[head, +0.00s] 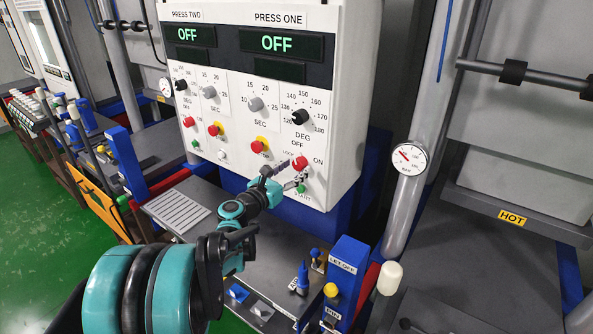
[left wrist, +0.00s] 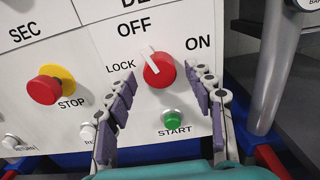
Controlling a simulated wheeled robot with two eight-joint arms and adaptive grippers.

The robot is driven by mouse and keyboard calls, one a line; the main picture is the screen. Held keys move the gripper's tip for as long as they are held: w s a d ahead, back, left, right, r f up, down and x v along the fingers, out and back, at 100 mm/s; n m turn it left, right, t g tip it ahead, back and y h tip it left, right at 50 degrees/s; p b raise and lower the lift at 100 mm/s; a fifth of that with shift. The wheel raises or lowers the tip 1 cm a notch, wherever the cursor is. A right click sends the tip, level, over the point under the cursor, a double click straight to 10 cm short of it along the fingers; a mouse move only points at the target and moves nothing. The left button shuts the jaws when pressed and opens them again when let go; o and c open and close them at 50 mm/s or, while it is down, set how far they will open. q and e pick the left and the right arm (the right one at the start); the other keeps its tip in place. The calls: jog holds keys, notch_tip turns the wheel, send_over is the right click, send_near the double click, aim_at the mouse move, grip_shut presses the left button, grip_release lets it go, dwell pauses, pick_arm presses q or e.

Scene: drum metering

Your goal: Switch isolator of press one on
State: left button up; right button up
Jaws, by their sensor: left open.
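The press one isolator is a red rotary knob (head: 299,162) low on the white control panel, with OFF, ON and LOCK labels around it. In the left wrist view the knob (left wrist: 160,73) has a white pointer tilted up and left, toward OFF. The PRESS ONE display (head: 280,43) reads OFF in green. My left gripper (head: 289,179) is in front of the panel just below the knob. In the left wrist view its open fingers (left wrist: 164,90) stand left and right of the knob, with nothing between them; contact with the panel cannot be told. My right gripper is not in view.
A green START button (left wrist: 172,119) sits just below the knob. A red STOP button (head: 258,147) on yellow is to its left. A LET OFF box (head: 346,270) and small levers stand on the ledge below. A pipe with a gauge (head: 408,158) rises at the right.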

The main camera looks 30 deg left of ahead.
pick_arm(q)
jog(key=shift+w, duration=0.6)
jog(key=shift+c, duration=0.2)
jog(key=c, duration=1.1)
